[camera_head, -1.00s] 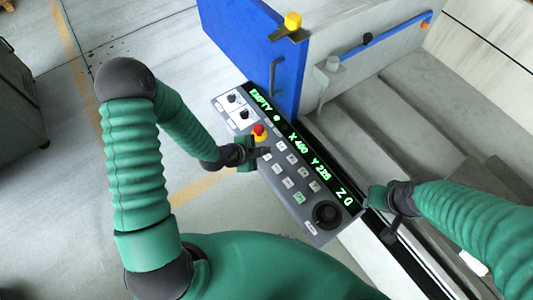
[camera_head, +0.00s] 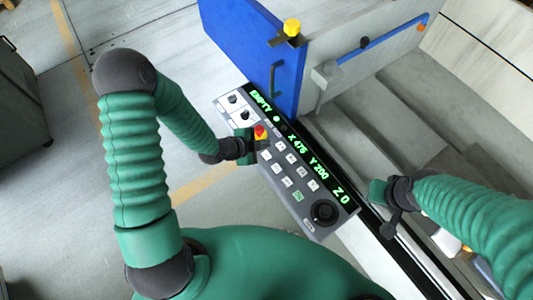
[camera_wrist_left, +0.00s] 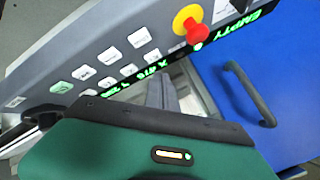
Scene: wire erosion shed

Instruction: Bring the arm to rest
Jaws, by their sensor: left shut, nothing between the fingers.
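My left gripper (camera_head: 250,146) is shut and empty. It is beside the left edge of the control panel (camera_head: 328,230), close to the red emergency stop button (camera_head: 260,131). I cannot tell whether it touches the panel. In the left wrist view my gripper's green body (camera_wrist_left: 150,142) covers the lower part, and the red button (camera_wrist_left: 195,31) on its yellow base lies beyond it. My right gripper (camera_head: 379,193) is by the panel's lower right end; its fingers are too unclear to read.
The panel's green display (camera_head: 300,142) reads EMPTY, X 476, Y 200, Z 0. A blue door (camera_head: 250,50) with a dark handle (camera_head: 276,85) stands behind the panel. Grey machine steps (camera_head: 400,130) lie to the right. Open floor (camera_head: 120,30) lies to the left.

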